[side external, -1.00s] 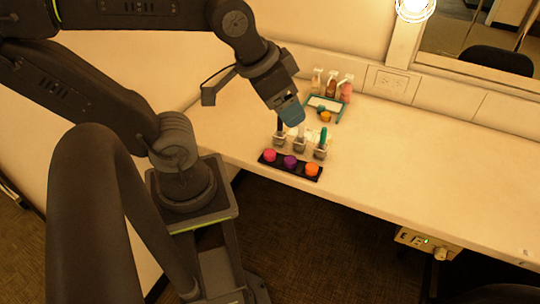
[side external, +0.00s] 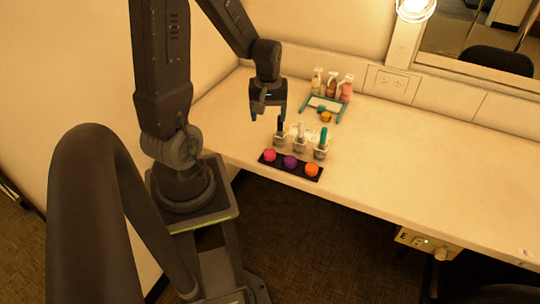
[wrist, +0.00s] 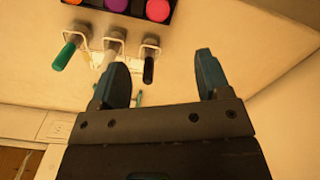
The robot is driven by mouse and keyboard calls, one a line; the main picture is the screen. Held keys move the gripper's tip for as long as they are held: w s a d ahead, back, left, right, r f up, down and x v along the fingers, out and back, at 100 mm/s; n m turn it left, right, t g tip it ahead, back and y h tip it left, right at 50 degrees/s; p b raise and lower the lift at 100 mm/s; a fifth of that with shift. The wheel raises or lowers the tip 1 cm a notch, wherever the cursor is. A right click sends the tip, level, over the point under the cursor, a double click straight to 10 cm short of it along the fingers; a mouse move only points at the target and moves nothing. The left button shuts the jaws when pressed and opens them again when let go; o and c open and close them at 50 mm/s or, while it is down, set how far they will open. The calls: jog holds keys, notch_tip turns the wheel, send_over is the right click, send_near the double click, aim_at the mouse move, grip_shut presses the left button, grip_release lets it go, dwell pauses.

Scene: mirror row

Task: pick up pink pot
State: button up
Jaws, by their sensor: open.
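The pink pot (side external: 269,155) is a small round pot at the left end of a black tray (side external: 280,164) near the counter's front edge. It shows at the top edge of the wrist view (wrist: 158,10), partly cut off. A purple pot (side external: 290,162) is beside it, and an orange pot (side external: 312,170) is at the tray's right end. My gripper (side external: 268,116) is open and empty, above the counter and behind the pink pot. In the wrist view its two blue fingers (wrist: 162,76) are apart, with nothing between them.
Several small holders stand behind the tray, with a black handle (side external: 280,125), a pale one (side external: 300,131) and a green one (side external: 323,136). A teal-framed rack (side external: 341,112) and spray bottles (side external: 331,84) are farther back. The counter (side external: 430,165) to the right is clear.

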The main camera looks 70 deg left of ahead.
send_over(270, 152)
jog(key=f, duration=0.9)
jog(key=shift+s+a, duration=0.1)
jog(key=shift+s, duration=0.2)
jog(key=shift+w+f, duration=0.15)
jog(key=shift+f, duration=1.15)
jog(key=shift+w+f, duration=0.15)
jog(key=shift+f, duration=1.15)
jog(key=shift+c, duration=0.3)
jog(key=c, duration=0.9)
jog(key=shift+c, duration=0.3)
jog(key=shift+r, duration=0.15)
